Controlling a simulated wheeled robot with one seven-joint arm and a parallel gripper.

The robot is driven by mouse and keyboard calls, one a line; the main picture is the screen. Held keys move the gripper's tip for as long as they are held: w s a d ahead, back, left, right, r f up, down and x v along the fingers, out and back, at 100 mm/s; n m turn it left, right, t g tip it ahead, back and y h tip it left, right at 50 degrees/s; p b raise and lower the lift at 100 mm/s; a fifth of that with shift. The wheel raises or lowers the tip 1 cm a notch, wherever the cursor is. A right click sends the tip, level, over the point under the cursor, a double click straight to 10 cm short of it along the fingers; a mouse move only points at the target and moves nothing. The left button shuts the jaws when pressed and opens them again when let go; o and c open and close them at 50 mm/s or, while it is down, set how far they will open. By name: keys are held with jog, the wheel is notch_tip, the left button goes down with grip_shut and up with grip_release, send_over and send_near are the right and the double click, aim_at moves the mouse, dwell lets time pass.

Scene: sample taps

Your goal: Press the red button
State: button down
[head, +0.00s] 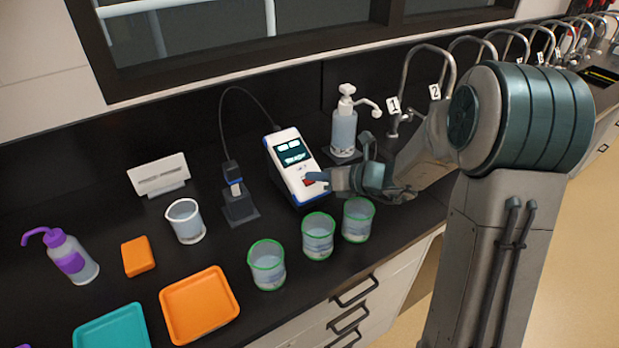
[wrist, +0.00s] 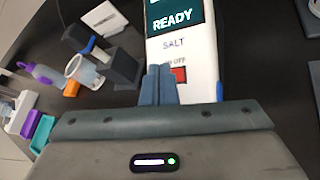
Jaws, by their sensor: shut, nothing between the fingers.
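The red button (wrist: 179,75) is on the lower face of a white and blue meter (wrist: 202,55), under the words SALT and ON OFF. In the head view the meter (head: 292,165) stands on the black counter, its screen lit, and the red button (head: 309,181) shows just left of my fingertips. My gripper (head: 318,177) is shut and empty, reaching in from the right. In the wrist view the closed fingertips (wrist: 158,72) are at the left edge of the button and cover part of it. I cannot tell whether they touch it. The screen reads READY.
A probe in a stand (head: 238,203) is left of the meter. A pump bottle (head: 344,128) stands behind on the right. Several beakers line the front, the nearest to my gripper being a green-rimmed one (head: 358,220). An orange tray (head: 199,304) is at front left.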

notch_tip(320, 180, up, 5)
jog(key=s+d+p, duration=0.1)
jog(key=s+p, duration=0.1)
jog(key=p, duration=0.2)
jog(key=shift+d+r, duration=0.2)
jog(key=shift+d, duration=0.05)
